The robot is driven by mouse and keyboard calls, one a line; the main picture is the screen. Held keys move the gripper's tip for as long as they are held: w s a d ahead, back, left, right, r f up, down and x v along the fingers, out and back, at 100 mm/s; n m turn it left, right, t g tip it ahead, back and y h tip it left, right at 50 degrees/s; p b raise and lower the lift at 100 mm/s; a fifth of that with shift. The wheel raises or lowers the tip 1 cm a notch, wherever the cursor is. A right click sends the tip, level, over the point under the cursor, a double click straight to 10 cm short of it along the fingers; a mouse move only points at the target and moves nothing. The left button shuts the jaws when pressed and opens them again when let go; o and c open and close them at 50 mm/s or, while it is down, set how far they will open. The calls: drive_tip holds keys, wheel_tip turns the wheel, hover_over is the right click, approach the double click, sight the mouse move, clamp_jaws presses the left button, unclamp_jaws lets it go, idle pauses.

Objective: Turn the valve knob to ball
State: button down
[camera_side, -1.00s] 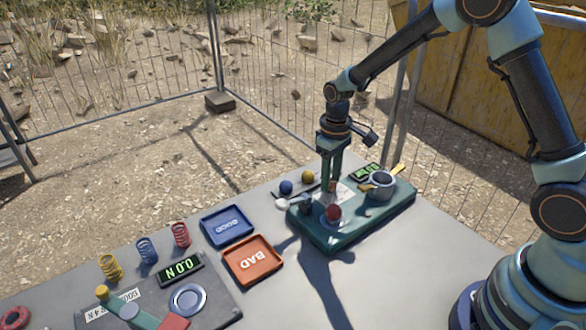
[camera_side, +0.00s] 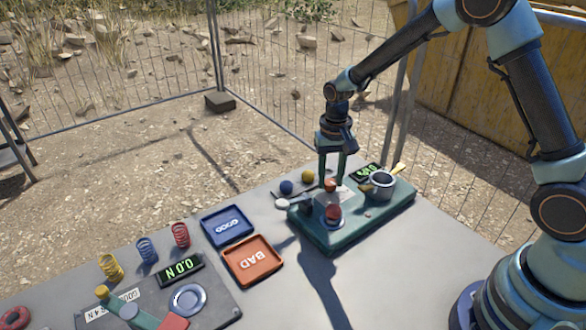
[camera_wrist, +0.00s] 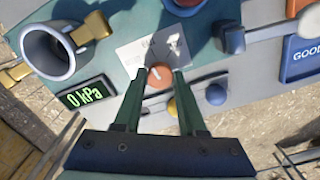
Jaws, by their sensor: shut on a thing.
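The orange-red round valve knob (camera_wrist: 160,77) sits at the edge of a printed white card (camera_wrist: 150,50) on the green base (camera_side: 350,237). My gripper (camera_wrist: 160,72) points down with one green finger on each side of the knob, shut on it. In the side view my gripper (camera_side: 331,178) stands over the knob (camera_side: 330,186), which shows between the fingers. A red ball (camera_side: 333,212) sits in a clear holder on the base. Any pointer mark on the knob is too small to tell.
A metal pot (camera_side: 383,186) with brass handles and a display (camera_wrist: 86,96) reading 0 kPa stand beside the knob. Blue (camera_side: 286,187) and yellow (camera_side: 308,176) balls lie behind the base. GOOD (camera_side: 227,225) and BAD (camera_side: 252,260) trays lie to the left.

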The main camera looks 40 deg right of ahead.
sight(330, 182)
drive_tip(key=shift+m, duration=0.9)
drive_tip(key=shift+c, duration=2.4)
unclamp_jaws()
drive_tip(key=shift+r, duration=0.1)
wheel_tip(330, 182, up, 12)
